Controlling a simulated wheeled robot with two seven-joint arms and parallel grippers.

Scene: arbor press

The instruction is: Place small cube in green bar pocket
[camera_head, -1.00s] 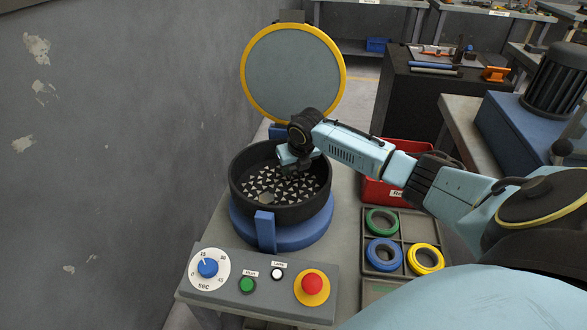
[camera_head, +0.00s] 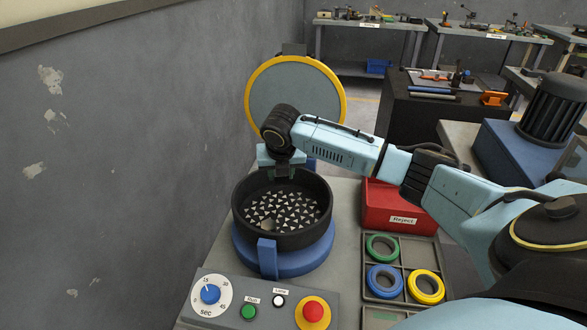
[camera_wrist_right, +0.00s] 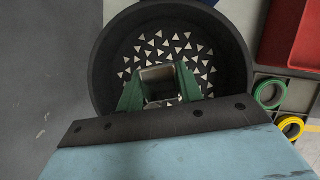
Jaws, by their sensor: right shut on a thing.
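My right gripper (camera_head: 284,170) is above the back part of a round black bowl (camera_head: 240,210). In the right wrist view its green fingers (camera_wrist_right: 160,88) are shut on a small grey, box-like piece (camera_wrist_right: 157,72), which looks like the small cube. Its lower side is hidden and dark. In the head view the held piece is too small to make out. I cannot pick out a green bar with a pocket in either view. My left gripper is not in view.
Many pale triangles (camera_head: 285,208) and a greyish piece (camera_head: 267,225) lie in the bowl. Its round lid (camera_head: 295,95) stands open behind. A red Reject bin (camera_head: 395,208) and a tray with green (camera_head: 382,247), blue and yellow rings are at right. A control panel (camera_head: 262,305) is in front.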

